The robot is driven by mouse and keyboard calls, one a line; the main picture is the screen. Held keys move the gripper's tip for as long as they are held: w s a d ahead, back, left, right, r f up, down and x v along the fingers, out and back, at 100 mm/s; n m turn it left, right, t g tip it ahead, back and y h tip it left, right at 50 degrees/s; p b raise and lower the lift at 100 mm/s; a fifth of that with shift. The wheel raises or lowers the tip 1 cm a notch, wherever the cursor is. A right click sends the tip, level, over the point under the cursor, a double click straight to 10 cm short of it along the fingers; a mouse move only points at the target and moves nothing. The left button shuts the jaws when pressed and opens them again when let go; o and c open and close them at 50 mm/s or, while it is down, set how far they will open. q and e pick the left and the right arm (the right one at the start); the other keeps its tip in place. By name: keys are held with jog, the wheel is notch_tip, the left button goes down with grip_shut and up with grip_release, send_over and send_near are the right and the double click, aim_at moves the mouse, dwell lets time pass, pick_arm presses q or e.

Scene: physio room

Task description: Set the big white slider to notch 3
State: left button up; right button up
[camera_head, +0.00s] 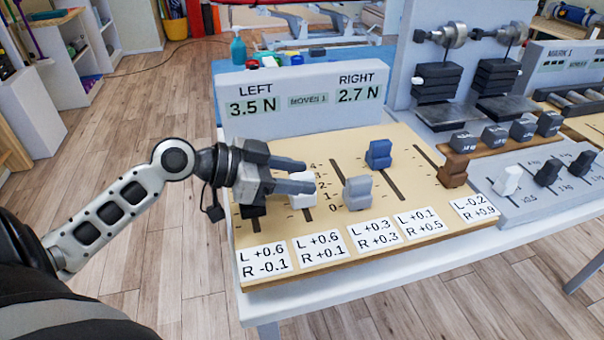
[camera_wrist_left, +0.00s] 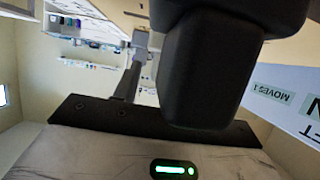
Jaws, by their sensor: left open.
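The big white slider (camera_head: 302,198) stands on a tan panel (camera_head: 300,262) in the head view, second from the left, near the low end of its numbered scale. Its exact notch is hard to read because my gripper covers part of it. My left gripper (camera_head: 309,175) is open, its two fingers pointing right at the white slider's upper part. I cannot tell whether they touch it. In the left wrist view large dark gripper parts (camera_wrist_left: 205,75) fill the middle, and the slider cannot be made out. My right gripper is not in view.
A black slider (camera_head: 252,210) is partly under my gripper. Grey (camera_head: 357,192), blue (camera_head: 379,154) and brown (camera_head: 453,170) sliders stand to the right. The display board (camera_head: 305,118) behind reads LEFT 3.5 N, RIGHT 2.7 N, MOVES 1. A separate grey panel (camera_head: 530,203) has a small white slider (camera_head: 507,180).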

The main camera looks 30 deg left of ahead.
pick_arm(q)
jog(key=shift+w+d+f, duration=0.25)
jog(key=shift+w+d, duration=0.2)
jog(key=shift+w, duration=0.05)
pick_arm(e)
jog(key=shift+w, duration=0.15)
pick_arm(q)
grip_shut()
jog(key=shift+w+a+f, duration=0.1)
jog(key=shift+w+a, duration=0.15)
jog(key=shift+a, duration=0.05)
jog(key=w+a+b, duration=0.2)
jog(key=w+a, duration=0.1)
jog(key=shift+a, duration=0.3)
jog(key=shift+w+a, duration=0.2)
grip_release()
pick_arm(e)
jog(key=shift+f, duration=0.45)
